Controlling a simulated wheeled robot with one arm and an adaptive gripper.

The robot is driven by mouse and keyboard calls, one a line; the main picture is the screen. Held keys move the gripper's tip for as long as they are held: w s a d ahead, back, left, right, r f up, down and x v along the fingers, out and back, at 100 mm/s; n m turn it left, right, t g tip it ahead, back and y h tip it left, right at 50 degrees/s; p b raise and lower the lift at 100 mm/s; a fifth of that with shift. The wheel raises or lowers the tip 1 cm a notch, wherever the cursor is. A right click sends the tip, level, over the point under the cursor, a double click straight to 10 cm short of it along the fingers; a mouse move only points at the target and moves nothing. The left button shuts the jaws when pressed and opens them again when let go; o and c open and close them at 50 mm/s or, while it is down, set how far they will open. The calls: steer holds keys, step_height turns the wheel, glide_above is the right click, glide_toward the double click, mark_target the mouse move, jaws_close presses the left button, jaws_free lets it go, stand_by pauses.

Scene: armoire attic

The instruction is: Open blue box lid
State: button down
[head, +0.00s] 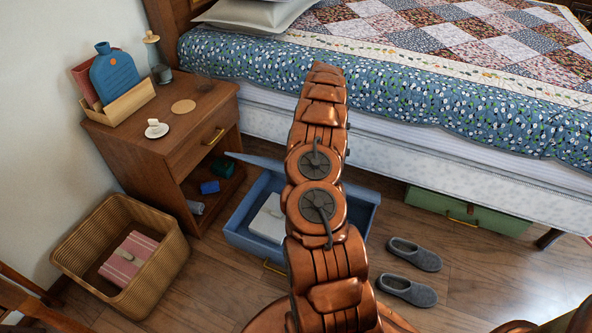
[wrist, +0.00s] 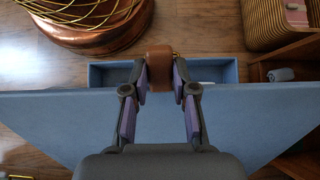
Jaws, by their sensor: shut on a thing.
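The blue box (head: 240,238) stands on the floor between the nightstand and the bed, with a white item (head: 268,222) inside. Its blue lid (head: 258,163) is raised at the back, leaving the interior partly visible; my arm covers the middle of the box. In the wrist view, the lid (wrist: 70,120) spans the picture as a wide panel, with the box (wrist: 110,74) opening beyond its edge. My gripper (wrist: 160,76) is shut on a brown tab (wrist: 160,55) at the lid's edge. The gripper is hidden behind my arm in the head view.
The nightstand (head: 175,150) stands close at the left, with a wicker basket (head: 165,275) in front of it. The bed (head: 420,135) is behind, with a green box (head: 465,212) under it. Grey slippers (head: 410,290) lie on the floor at the right.

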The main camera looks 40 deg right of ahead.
steer(key=c, duration=0.9)
jaws_free()
